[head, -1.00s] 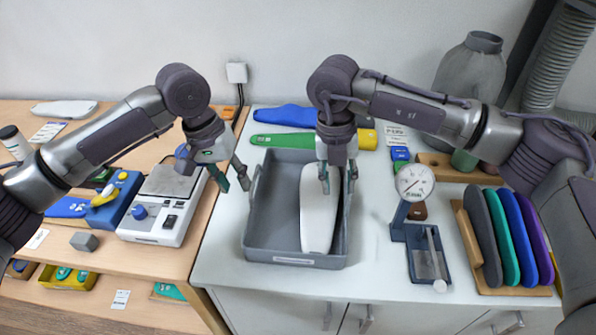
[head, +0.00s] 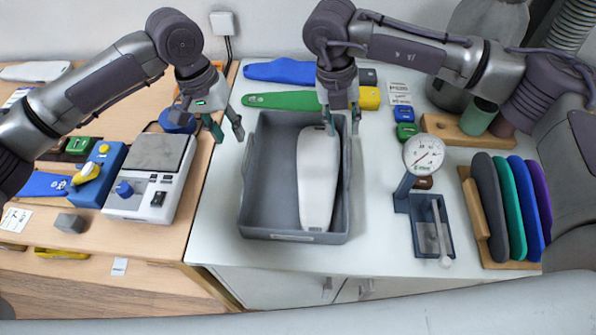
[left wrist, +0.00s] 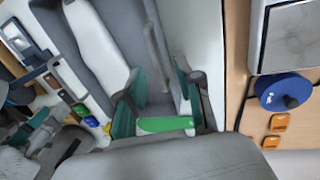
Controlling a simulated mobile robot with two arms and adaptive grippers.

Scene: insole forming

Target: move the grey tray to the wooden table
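The grey tray (head: 270,216) lies on the white-topped cabinet (head: 218,225) with a long white insole form (head: 318,180) inside it. The wooden table (head: 110,95) stands to the left. My left gripper (head: 229,134) is open and empty, just left of the tray's far left corner. In the left wrist view its two fingers (left wrist: 163,100) are spread, with part of the tray (left wrist: 100,65) beyond them. My right gripper (head: 343,124) has its fingers apart, over the tray's far right corner. It appears empty; I cannot tell whether it touches the rim.
On the wooden table are a scale (head: 150,175) and a blue device (head: 97,180). Right of the tray are a dial gauge (head: 424,155) and a rack of coloured insoles (head: 510,205). Green (head: 280,100) and blue (head: 280,70) insoles lie behind it.

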